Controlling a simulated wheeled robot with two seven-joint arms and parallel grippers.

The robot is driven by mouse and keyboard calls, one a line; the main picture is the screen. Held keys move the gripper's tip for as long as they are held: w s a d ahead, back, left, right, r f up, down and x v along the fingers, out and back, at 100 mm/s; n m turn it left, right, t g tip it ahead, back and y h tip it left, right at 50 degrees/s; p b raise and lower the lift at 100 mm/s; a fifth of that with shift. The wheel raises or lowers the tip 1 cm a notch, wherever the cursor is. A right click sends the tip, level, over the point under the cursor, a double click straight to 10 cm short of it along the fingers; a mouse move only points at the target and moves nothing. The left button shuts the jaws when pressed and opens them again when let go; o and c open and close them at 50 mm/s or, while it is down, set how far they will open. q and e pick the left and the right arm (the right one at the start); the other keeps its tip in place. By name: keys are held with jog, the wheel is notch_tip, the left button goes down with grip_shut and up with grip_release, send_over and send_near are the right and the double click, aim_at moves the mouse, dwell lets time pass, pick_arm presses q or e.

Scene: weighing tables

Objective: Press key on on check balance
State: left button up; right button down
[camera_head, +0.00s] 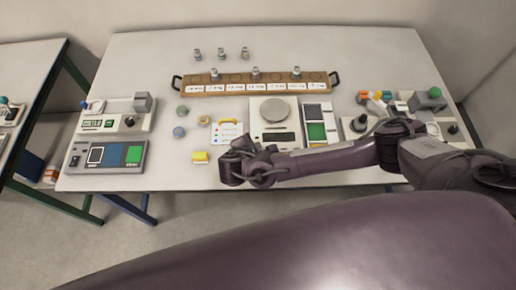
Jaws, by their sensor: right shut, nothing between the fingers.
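A white balance (258,122) with a round grey pan (275,109) and a dark display stands at the middle of the table. Beside it on the right is a panel with white and green fields (316,131). I cannot make out which key is marked on, and the front of the balance is partly covered by my right arm. My right gripper (232,181) is shut and empty. In the picture it is below and left of the balance, near the table's front edge. My left gripper is not in view.
Other devices stand at the left (118,154) and right (429,101). The front left middle of the table is clear.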

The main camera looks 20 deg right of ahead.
jog(key=shift+f, duration=0.4)
dwell(0.6)
jog(key=shift+r+p, duration=0.7)
jog(key=shift+r, duration=0.1)
notch_tip(320, 180, up, 5)
jog(key=p, duration=0.5)
dwell(0.7)
